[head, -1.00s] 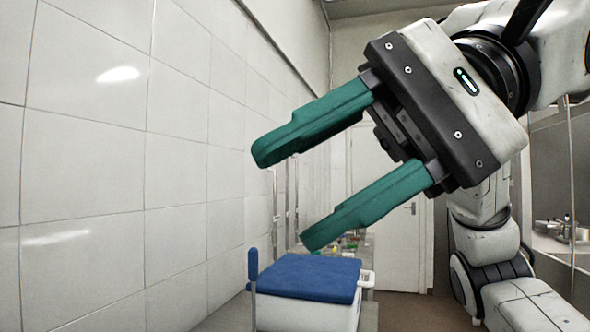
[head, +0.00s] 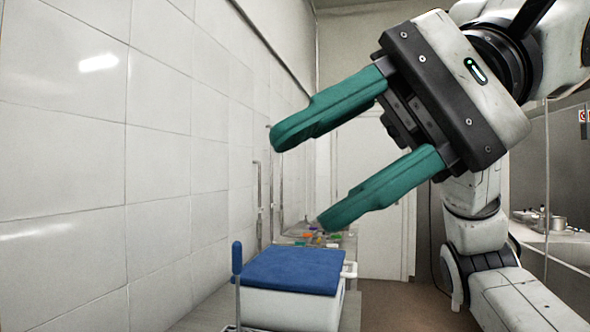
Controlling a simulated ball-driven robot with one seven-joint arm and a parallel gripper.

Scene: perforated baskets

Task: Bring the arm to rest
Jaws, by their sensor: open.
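My gripper (head: 297,178) is in the upper middle of the head view, held high in the air. Its two green fingers are spread wide apart and point to the lower left. Nothing is between them. My white arm comes in from the upper right behind the gripper. The fingers are apart from the tiled wall (head: 70,150) on the left and appear above the blue-topped white box (head: 295,272).
The box stands on a counter near a blue-handled upright post (head: 237,258). Several small coloured items (head: 312,236) lie farther back. A pale door (head: 370,200) is at the far end. A sink counter with pots (head: 553,222) is on the right.

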